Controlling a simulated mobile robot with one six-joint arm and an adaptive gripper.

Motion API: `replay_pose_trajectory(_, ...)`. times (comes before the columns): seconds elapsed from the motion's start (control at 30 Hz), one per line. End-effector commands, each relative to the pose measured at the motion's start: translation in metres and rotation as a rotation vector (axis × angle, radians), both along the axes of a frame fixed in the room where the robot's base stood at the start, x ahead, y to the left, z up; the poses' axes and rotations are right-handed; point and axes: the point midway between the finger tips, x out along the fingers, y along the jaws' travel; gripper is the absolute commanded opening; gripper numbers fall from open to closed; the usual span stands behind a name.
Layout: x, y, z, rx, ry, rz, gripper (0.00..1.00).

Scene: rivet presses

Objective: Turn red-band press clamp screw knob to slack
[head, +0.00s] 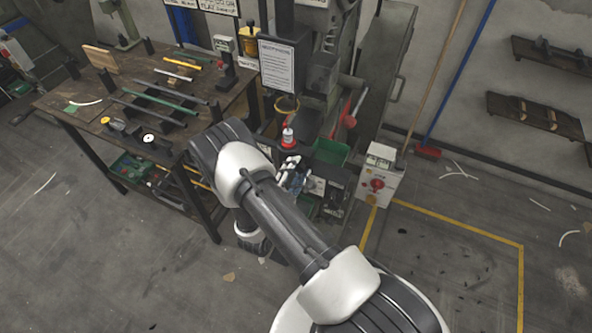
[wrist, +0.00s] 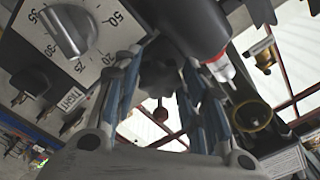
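In the wrist view a dark lobed knob (wrist: 160,77) sits between the two fingers of my gripper (wrist: 160,66). The fingers stand apart on either side of it; I cannot tell whether they touch it. To its upper right is a dark cylinder with a red band (wrist: 214,56) and a pale tip. In the head view my gripper (head: 290,172) is at the front of the press (head: 318,72), below a red and white part (head: 288,135). The knob is hidden there by my arm and gripper.
A grey panel with a pointer dial (wrist: 68,32) and a TIGHT label (wrist: 73,99) is close on the left in the wrist view. The workbench (head: 75,118) holds bars and tools. A white box with a red button (head: 377,180) stands right; open floor lies beyond.

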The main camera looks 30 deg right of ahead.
Motion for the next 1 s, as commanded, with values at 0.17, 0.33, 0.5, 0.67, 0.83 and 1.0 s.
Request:
replay_pose_trajectory(0.17,0.000,0.000,0.000,0.000,0.000,0.000,0.53)
replay_pose_trajectory(0.33,0.000,0.000,0.000,0.000,0.000,0.000,0.54)
replay_pose_trajectory(0.5,-0.001,0.001,0.000,0.000,0.000,0.001,0.54)
replay_pose_trajectory(0.67,-0.010,0.015,0.000,0.000,0.001,0.004,0.54)
replay_pose_trajectory(0.83,-0.032,0.044,0.000,-0.002,0.001,0.008,0.54)
replay_pose_trajectory(1.0,-0.054,0.072,0.000,0.000,0.001,0.007,0.54)
